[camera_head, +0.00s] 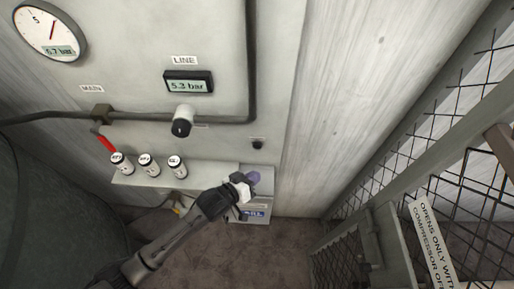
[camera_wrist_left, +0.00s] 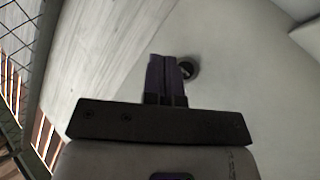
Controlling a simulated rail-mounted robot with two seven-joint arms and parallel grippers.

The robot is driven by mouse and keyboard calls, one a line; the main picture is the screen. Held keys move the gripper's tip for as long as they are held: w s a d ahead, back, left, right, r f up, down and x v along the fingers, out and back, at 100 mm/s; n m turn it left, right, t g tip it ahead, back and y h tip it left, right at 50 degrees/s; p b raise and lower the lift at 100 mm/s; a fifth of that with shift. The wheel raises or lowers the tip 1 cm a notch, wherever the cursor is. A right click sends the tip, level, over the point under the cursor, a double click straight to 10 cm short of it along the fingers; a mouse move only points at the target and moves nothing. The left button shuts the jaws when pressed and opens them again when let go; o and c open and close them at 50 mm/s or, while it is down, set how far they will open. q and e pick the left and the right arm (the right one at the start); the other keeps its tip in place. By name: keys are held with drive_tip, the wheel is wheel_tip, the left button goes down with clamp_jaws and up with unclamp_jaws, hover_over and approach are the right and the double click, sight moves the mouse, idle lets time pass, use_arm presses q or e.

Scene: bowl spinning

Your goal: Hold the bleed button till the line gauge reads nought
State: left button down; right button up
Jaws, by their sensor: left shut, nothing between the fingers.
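The line gauge (camera_head: 188,82) is a dark-framed display under a LINE label and reads 5.3 bar. A small dark round button (camera_head: 257,144), which looks like the bleed button, sits low on the right of the pale panel; its label is too small to read. My left gripper (camera_head: 252,178) is shut and empty, its purple fingers just below that button in the head view. In the left wrist view the shut fingers (camera_wrist_left: 166,75) partly overlap the dark button (camera_wrist_left: 190,68); I cannot tell whether they touch it. My right gripper is not in view.
A round dial (camera_head: 48,30) reads about 6.7 bar at top left. A black-and-white knob (camera_head: 182,121), a red-handled valve (camera_head: 106,143) and several small canisters on a shelf (camera_head: 205,182) lie left of my gripper. A mesh gate (camera_head: 433,245) with a sign stands at right.

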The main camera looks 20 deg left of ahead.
sight(257, 146)
use_arm(q)
drive_tip(key=w+a+b, duration=0.2)
drive_tip(key=w+b, duration=0.1)
drive_tip(key=w, duration=0.4)
drive_tip(key=shift+a, duration=0.15)
drive_tip(key=shift+s, duration=0.1)
idle(0.9)
idle(0.7)
drive_tip(key=shift+w, duration=0.2)
drive_tip(key=shift+w+a, duration=0.15)
drive_tip(key=shift+w, duration=0.1)
idle(0.3)
